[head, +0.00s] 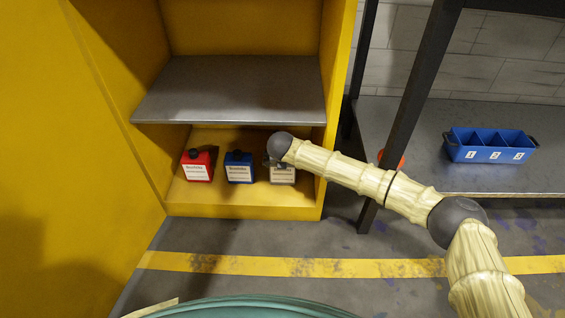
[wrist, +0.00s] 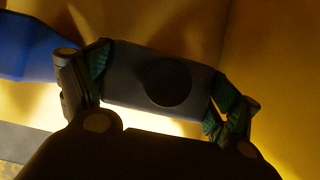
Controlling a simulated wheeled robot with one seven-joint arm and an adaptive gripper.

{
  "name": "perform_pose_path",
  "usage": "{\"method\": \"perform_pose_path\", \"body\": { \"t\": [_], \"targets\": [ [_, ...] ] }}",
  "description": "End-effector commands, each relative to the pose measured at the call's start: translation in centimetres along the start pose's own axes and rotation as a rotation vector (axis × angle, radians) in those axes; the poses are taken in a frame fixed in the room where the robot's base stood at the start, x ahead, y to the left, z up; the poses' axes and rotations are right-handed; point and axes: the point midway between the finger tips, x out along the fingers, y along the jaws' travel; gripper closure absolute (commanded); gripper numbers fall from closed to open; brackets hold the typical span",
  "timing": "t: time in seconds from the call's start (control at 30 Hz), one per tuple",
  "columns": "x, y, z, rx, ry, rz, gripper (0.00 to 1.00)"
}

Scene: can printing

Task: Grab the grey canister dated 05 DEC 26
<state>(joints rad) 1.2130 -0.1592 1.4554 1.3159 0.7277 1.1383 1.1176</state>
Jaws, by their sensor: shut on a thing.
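The grey canister (head: 283,175) stands on the bottom of the yellow cabinet, at the right of a row of three, with a white label too small to read here. My arm's end covers its top in the head view. In the wrist view the grey canister (wrist: 190,83) is seen from above with its round dark cap, and the green-padded fingers of my gripper (wrist: 163,90) are shut on its two sides. Its label does not show in the wrist view.
A blue canister (head: 239,168) stands just left of the grey one, and a red canister (head: 197,166) stands further left. A grey shelf (head: 235,90) hangs above them. The cabinet's right wall is close. A blue divided bin (head: 490,146) sits on the rack at right.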

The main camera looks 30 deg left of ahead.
Motion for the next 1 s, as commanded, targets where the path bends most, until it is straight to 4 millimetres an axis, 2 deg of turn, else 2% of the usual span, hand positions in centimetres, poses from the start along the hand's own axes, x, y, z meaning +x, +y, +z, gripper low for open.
{"method": "perform_pose_path", "body": {
  "t": [0.23,0.47,0.8,1.0],
  "targets": [
    [-0.9,0.1,0.5,0.0,-0.001,0.001,0.54],
    [-2.8,0.0,-2.5,-0.001,0.0,0.001,0.54],
    [-7.0,0.0,-9.0,-0.002,0.001,0.002,0.54],
    [-8.9,0.0,-12.1,-0.001,0.0,0.001,0.54]
  ]
}}
